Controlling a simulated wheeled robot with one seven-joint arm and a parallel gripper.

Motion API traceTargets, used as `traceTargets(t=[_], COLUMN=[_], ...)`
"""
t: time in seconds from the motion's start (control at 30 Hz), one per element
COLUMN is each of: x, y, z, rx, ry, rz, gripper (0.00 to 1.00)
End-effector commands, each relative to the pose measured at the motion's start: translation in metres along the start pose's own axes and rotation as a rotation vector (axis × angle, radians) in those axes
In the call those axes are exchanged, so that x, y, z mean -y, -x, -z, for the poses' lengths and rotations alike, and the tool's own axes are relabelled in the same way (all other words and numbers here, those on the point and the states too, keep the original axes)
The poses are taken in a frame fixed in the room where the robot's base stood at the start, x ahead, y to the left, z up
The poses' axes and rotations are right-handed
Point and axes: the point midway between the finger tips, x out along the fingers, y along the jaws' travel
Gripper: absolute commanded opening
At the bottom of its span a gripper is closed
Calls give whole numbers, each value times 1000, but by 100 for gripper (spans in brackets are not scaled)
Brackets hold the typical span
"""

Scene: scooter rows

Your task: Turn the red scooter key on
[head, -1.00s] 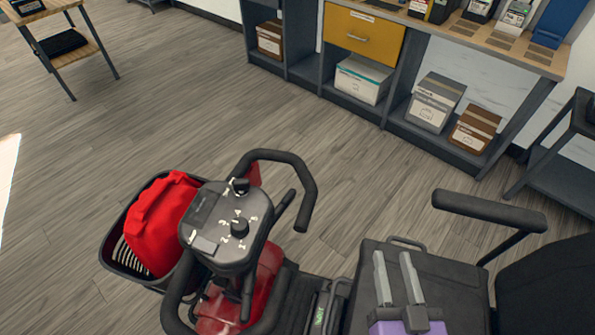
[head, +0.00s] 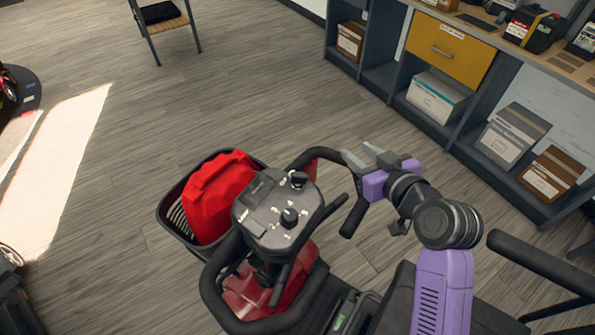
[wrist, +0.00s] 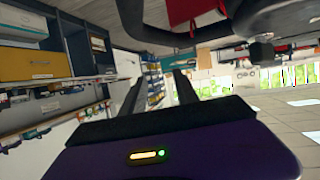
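The red scooter (head: 262,290) stands in the middle of the head view, its grey-black control console (head: 262,208) facing up. A small black knob (head: 298,180), which may be the key, sits at the console's far edge. A larger black dial (head: 290,217) with white numbers around it sits nearer. My gripper (head: 358,154) is right of the console, by the right handlebar loop (head: 312,158), its fingers pointing left. In the wrist view its fingers (wrist: 160,80) are spread apart with nothing between them. I cannot tell the key's position.
A black armrest (head: 540,262) is at the right. Shelving with a yellow drawer (head: 450,50) and boxes stands at the back right. The floor on the left is mostly clear.

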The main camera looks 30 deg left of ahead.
Motion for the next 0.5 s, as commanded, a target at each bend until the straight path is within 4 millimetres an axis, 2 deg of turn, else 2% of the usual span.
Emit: traceTargets(t=[0.03, 0.1, 0.27, 0.37, 0.5], x=[4, 13, 38, 56, 76], y=[-7, -14, -20, -13, 7], z=[14, 26, 49, 58, 57], rx=[20, 55, 144, 203, 266], ry=[38, 93, 244, 357, 499], rz=[47, 123, 325, 478, 682], gripper=[36, 36, 36, 36, 36])
